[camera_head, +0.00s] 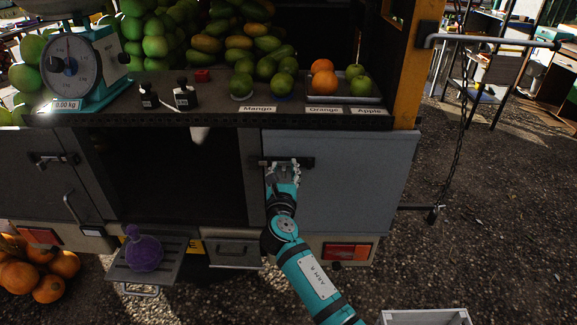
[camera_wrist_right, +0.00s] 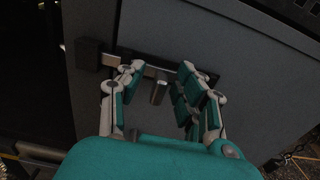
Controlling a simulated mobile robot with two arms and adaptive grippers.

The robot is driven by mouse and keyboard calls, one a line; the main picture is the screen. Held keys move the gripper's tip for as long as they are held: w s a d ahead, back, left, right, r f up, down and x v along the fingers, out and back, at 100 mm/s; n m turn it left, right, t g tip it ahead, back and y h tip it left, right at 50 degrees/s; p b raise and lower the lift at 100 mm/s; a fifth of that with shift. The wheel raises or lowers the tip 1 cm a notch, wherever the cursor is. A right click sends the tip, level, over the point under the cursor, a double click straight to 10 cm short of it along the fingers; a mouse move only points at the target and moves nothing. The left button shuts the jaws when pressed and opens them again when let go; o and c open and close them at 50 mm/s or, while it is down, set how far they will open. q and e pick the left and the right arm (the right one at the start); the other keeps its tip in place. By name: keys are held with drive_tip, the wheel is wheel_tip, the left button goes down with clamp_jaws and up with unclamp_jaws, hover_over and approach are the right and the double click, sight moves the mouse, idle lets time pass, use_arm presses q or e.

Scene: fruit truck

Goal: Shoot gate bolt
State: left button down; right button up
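The grey gate (camera_head: 350,185) is the right-hand panel below the truck's counter, and it sits closed against the frame. A dark bolt (camera_head: 304,162) lies along its upper left edge. In the wrist view the bolt's bar (camera_wrist_right: 150,71) runs towards a black block (camera_wrist_right: 88,53) on the frame; I cannot tell how far it enters. The bolt's short metal handle (camera_wrist_right: 159,91) sticks out between my right fingers. My right gripper (camera_head: 283,168) is open around the handle, with gaps on both sides (camera_wrist_right: 161,72). It hides part of the bolt in the head view. My left gripper is not in view.
A dark open compartment (camera_head: 170,175) lies left of the gate. A step (camera_head: 165,265) holding a purple object is lower left.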

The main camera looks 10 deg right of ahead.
drive_tip(key=shift+s+r, duration=0.1)
drive_tip(key=shift+p+v, duration=0.7)
drive_tip(key=shift+v, duration=0.25)
drive_tip(key=p+v, duration=0.2)
drive_tip(key=v, duration=0.3)
